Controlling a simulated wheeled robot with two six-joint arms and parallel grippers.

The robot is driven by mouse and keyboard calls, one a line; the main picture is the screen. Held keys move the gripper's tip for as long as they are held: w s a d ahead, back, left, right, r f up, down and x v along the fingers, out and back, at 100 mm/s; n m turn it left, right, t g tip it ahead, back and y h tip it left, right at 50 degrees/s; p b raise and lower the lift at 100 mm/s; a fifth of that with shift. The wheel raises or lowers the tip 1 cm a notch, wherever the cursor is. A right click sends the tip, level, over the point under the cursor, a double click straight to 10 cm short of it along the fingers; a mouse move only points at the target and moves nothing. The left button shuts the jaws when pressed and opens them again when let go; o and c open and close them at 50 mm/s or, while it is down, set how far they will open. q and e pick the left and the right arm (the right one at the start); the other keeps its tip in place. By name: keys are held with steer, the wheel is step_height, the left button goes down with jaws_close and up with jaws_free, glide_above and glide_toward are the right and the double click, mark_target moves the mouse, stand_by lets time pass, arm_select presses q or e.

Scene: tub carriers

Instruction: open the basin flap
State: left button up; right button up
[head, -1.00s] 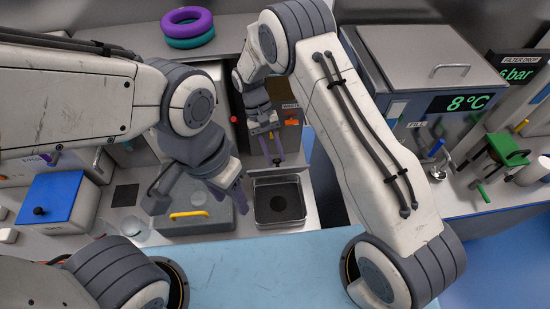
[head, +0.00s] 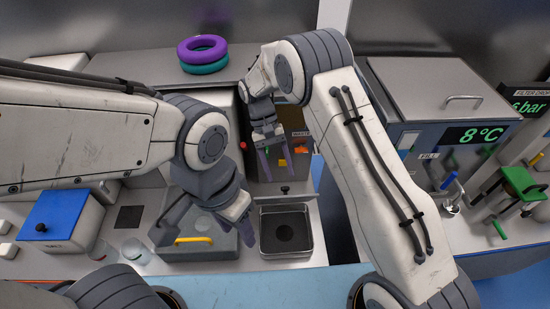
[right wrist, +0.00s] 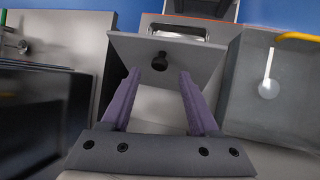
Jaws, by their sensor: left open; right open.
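The basin (head: 263,236) is a square metal tub with a dark round patch on its floor; its inside shows in the head view. Behind its far rim is the flap's dark knob (head: 285,189). In the right wrist view the grey flap (right wrist: 198,62) stands raised, with its black knob (right wrist: 160,62) on the face towards me; the basin rim (right wrist: 180,30) shows beyond. My right gripper (head: 275,177) is open and empty, behind the flap, with the knob between its fingertips in the wrist view. Contact cannot be told. My left gripper (head: 212,228) is open over the grey box.
A grey box with a yellow handle (head: 194,240) stands left of the basin. A blue-lidded box (head: 49,212) and clear cups (head: 136,251) are further left. A cooler (head: 437,88) is at the right.

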steer(key=b+v, duration=0.1)
steer(key=v, duration=0.5)
steer(key=shift+r, duration=0.25)
